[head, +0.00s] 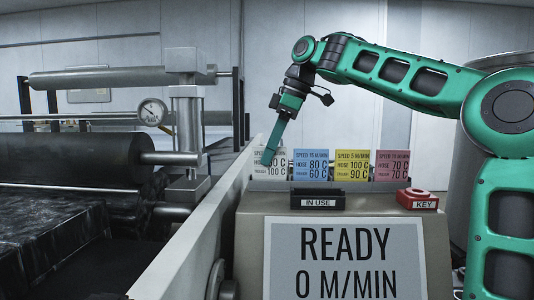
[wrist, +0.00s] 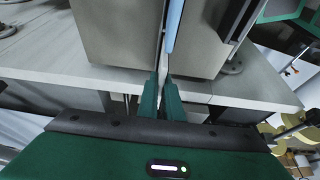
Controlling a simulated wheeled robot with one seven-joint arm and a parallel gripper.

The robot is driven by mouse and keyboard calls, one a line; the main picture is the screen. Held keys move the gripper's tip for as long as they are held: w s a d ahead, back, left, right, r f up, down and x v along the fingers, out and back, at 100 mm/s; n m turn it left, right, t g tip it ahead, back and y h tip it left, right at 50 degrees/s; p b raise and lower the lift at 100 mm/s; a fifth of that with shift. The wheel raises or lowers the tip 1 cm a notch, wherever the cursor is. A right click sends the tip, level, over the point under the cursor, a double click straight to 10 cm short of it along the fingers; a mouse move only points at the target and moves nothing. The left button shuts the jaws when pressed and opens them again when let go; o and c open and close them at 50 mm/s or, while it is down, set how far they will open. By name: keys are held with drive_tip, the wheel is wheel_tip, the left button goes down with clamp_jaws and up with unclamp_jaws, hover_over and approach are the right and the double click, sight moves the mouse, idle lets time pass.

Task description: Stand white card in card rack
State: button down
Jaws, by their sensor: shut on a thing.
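The white card (head: 274,172) is upright at the left end of the row of cards, at the card rack (head: 340,185). My gripper (head: 267,160) comes down from above, and its fingers are shut on the white card, covering part of its print. Whether the card's lower edge rests in a slot is hard to tell. In the wrist view my gripper (wrist: 164,82) shows with its fingers close together, and the white card is a thin pale edge (wrist: 161,52) beyond the fingertips.
Blue (head: 311,165), yellow (head: 353,164) and pink (head: 391,164) cards stand to the right. In front are a black IN USE holder (head: 318,201) and a red KEY block (head: 416,196) on the console. Rollers and a gauge (head: 152,112) are at left.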

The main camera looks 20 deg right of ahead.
drive_tip(key=shift+f, duration=0.25)
drive_tip(key=c, duration=1.8)
unclamp_jaws()
drive_tip(key=shift+c, duration=0.2)
drive_tip(key=v, duration=1)
drive_tip(key=shift+w, duration=0.2)
drive_tip(key=shift+s+d+r, duration=0.1)
drive_tip(key=shift+r, duration=0.3)
